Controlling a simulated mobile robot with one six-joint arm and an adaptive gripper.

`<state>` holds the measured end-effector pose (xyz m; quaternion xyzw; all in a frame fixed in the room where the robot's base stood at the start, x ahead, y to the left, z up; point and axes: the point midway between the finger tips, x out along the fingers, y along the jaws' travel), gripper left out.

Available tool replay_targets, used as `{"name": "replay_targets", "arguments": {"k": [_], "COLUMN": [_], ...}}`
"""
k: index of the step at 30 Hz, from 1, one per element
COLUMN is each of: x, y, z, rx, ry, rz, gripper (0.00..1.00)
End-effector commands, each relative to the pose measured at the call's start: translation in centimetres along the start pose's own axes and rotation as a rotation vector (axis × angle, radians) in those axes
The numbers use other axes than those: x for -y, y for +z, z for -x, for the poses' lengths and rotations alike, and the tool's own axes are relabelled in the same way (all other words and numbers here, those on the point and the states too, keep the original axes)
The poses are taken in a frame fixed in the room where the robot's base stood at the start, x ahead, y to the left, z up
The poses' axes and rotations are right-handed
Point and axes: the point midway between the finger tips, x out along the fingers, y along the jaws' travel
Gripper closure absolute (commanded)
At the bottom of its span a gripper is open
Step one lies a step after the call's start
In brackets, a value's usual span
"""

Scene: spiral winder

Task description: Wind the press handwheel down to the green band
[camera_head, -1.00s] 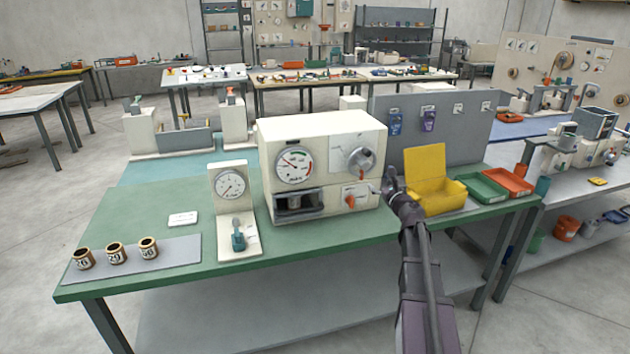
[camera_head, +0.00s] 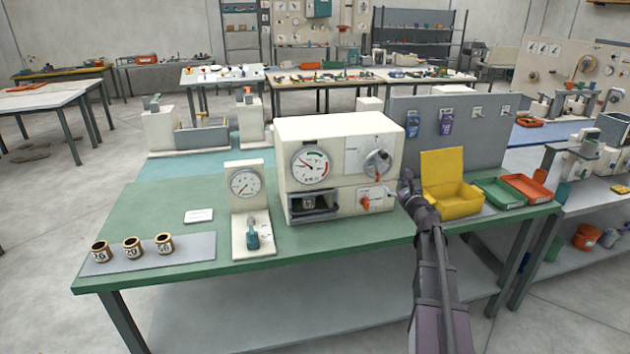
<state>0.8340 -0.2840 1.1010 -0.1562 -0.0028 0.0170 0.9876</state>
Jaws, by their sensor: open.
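The press is a cream box (camera_head: 345,132) on the green bench. Its handwheel (camera_head: 378,163), a grey disc with an orange grip at its lower edge, sits on the front at the upper right. A round dial (camera_head: 310,166) on the left of the front has a green band at its top and a red band at its right; its needle points to the upper left, off the green. My gripper (camera_head: 407,182) is open and dark, just right of the press's front right edge. It is apart from the handwheel, and its fingers are too small to make out clearly.
An orange-handled switch (camera_head: 365,203) is below the handwheel. A yellow open box (camera_head: 455,198) stands close right of my gripper, with green (camera_head: 497,193) and orange (camera_head: 527,188) trays beyond. A smaller gauge stand (camera_head: 245,185) and several brass cups (camera_head: 133,248) are left.

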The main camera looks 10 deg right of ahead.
Motion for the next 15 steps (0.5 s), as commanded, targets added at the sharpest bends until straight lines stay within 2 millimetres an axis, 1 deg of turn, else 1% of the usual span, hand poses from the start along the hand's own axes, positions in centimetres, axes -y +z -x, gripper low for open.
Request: {"name": "replay_targets", "arguments": {"k": [5,8,11,15], "x": [0.01,0.03,0.06,0.1], "y": [0.02,0.05,0.08,0.15], "z": [0.03,0.09,0.16,0.3], "rx": [0.0,0.0,0.0,0.0], "ry": [0.0,0.0,0.0,0.0], "rz": [0.033,0.09,0.18,0.354], "gripper": [0.11,0.11,0.11,0.11]}}
